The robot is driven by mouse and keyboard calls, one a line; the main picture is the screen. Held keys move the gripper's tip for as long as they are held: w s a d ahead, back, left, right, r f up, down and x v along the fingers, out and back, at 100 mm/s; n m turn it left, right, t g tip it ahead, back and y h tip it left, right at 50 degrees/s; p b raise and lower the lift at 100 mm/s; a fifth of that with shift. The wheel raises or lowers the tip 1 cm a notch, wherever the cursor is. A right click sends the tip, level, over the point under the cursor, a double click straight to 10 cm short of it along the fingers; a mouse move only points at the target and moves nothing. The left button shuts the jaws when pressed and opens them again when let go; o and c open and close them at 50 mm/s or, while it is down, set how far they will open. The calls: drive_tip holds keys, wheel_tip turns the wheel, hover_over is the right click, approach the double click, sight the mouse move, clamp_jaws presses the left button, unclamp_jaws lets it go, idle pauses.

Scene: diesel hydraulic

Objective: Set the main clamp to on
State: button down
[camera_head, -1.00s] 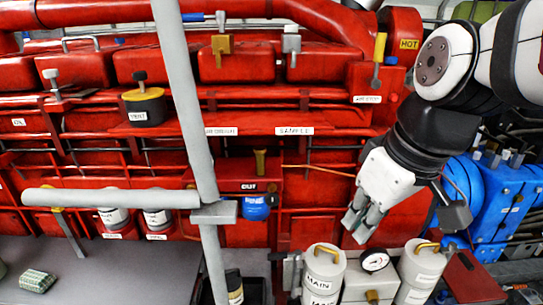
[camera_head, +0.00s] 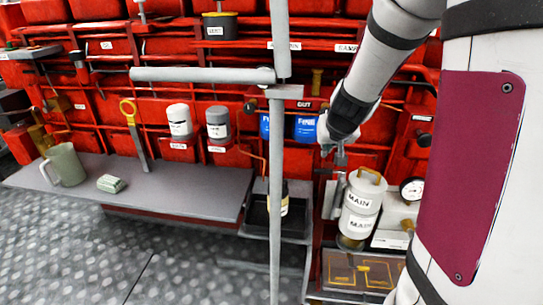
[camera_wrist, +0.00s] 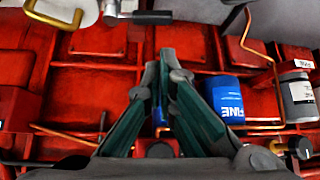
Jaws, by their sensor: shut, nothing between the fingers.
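The white canister (camera_head: 361,205) labelled MAIN has a yellow handle and stands right of the middle in the head view. A grey metal clamp-like bracket (camera_head: 337,197) is at its left side; I cannot tell how it is set. In the wrist view the canister's yellow handle (camera_wrist: 55,12) and a metal lever with a black end (camera_wrist: 125,13) show at the upper left. My gripper (camera_head: 340,157) is above and left of the canister, apart from it. In the wrist view its fingers (camera_wrist: 160,62) are together and empty, with the lever beyond their tips.
Blue FINE filters (camera_head: 305,127) are close left of my gripper; one also shows in the wrist view (camera_wrist: 226,98). A grey upright pole (camera_head: 276,180) stands in front. A gauge (camera_head: 412,189) is right of the canister. A grey shelf (camera_head: 190,190) holds a mug and a sponge.

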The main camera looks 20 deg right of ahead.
drive_tip(key=b+x, duration=0.7)
drive_tip(key=x, duration=0.3)
drive_tip(key=shift+w+a+f+b, duration=0.1)
drive_tip(key=shift+a+b, duration=0.05)
drive_tip(key=shift+b, duration=0.45)
